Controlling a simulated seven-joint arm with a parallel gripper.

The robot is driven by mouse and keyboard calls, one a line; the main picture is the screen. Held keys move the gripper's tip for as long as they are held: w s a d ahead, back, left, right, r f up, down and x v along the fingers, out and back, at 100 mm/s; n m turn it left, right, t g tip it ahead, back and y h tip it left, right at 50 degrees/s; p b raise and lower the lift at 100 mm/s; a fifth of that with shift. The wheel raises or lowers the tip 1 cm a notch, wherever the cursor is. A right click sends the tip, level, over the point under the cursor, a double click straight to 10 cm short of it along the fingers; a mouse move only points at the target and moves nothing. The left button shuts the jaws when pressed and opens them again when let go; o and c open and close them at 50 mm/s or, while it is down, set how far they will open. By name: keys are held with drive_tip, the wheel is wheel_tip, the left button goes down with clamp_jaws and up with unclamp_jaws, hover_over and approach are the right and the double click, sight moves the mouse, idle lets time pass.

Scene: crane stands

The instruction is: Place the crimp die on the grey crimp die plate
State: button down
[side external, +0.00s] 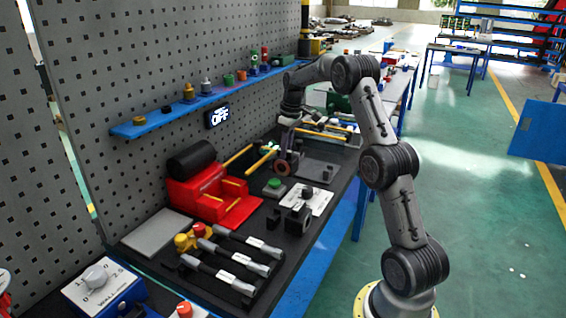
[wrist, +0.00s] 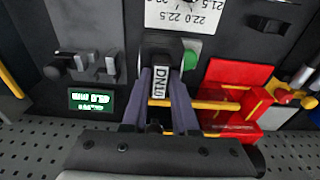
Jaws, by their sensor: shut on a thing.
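My gripper (wrist: 160,84) is shut on a dark block with a white label reading DN10, which I take to be the crimp die (wrist: 159,88). In the side view my gripper (side external: 288,158) points down over the bench behind the green button, and the die is small and hard to make out there. A dark grey flat plate (side external: 319,172) lies just right of my gripper. A lighter grey plate (side external: 156,233) lies at the front left by the pegboard. I cannot tell for sure which one is the crimp die plate. The die's underside is hidden.
A red press (side external: 210,190) with yellow bars stands left of my gripper. A green button (side external: 274,184), a white dial panel (side external: 307,198) and a black clamp (side external: 293,219) are in front. Several hose ends (side external: 236,268) lie nearer. A blue shelf (side external: 205,103) juts from the pegboard.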

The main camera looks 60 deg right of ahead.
sight(283, 165)
drive_tip(key=shift+w+d+f, duration=0.4)
drive_tip(key=shift+w+f, duration=0.15)
drive_tip(key=shift+f, duration=0.15)
drive_tip(key=shift+w+d+f, duration=0.4)
drive_tip(key=shift+w+f, duration=0.1)
drive_tip(key=shift+f, duration=1.65)
drive_tip(key=shift+f, duration=0.1)
drive_tip(key=c, duration=0.7)
unclamp_jaws()
drive_tip(key=shift+f, duration=0.15)
